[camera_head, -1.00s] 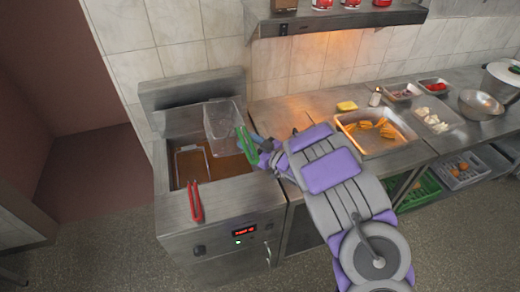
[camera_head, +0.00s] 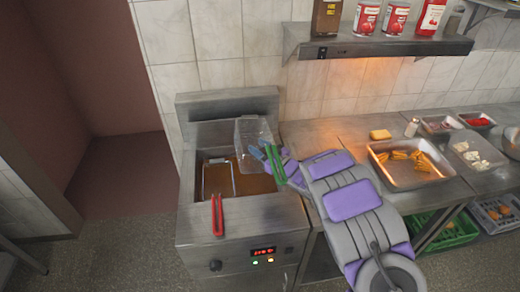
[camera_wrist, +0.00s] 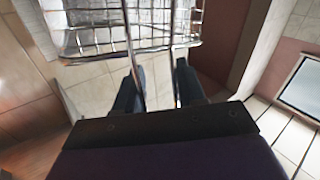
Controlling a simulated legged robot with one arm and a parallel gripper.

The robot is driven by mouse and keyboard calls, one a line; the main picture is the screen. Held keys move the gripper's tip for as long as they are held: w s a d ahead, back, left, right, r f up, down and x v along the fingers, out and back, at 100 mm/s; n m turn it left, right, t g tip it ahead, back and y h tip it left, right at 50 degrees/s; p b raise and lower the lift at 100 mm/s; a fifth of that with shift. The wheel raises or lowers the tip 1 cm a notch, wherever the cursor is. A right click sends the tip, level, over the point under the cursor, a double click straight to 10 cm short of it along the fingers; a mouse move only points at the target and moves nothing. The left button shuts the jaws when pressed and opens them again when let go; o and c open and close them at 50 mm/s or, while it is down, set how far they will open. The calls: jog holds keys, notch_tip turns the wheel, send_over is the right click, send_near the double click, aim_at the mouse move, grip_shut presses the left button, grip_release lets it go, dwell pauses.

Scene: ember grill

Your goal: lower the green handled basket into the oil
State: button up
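The green handled basket (camera_head: 252,136) is a clear-looking wire basket at the right half of the fryer vat, its green handle (camera_head: 272,165) toward the front right. It appears raised over the brown oil (camera_head: 257,184); its exact height above the oil is hard to tell. My gripper (camera_head: 268,154) is at the handle. In the wrist view the basket mesh (camera_wrist: 100,38) is ahead, and handle wires run between my two dark fingers (camera_wrist: 160,88), which appear closed on the handle. A second basket with a red handle (camera_head: 217,214) sits in the left half of the vat.
The fryer's front panel (camera_head: 262,251) has a lit red display. A shelf (camera_head: 390,46) with cans and bottles hangs above the right counter. On that counter stand a tray of fries (camera_head: 412,176), a yellow block (camera_head: 380,134) and small containers. The floor at left is clear.

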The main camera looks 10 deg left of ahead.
grip_shut()
jog(key=shift+o, duration=0.6)
grip_release()
jog(key=p+v, duration=0.1)
jog(key=v, duration=1.6)
jog(key=shift+p, duration=0.4)
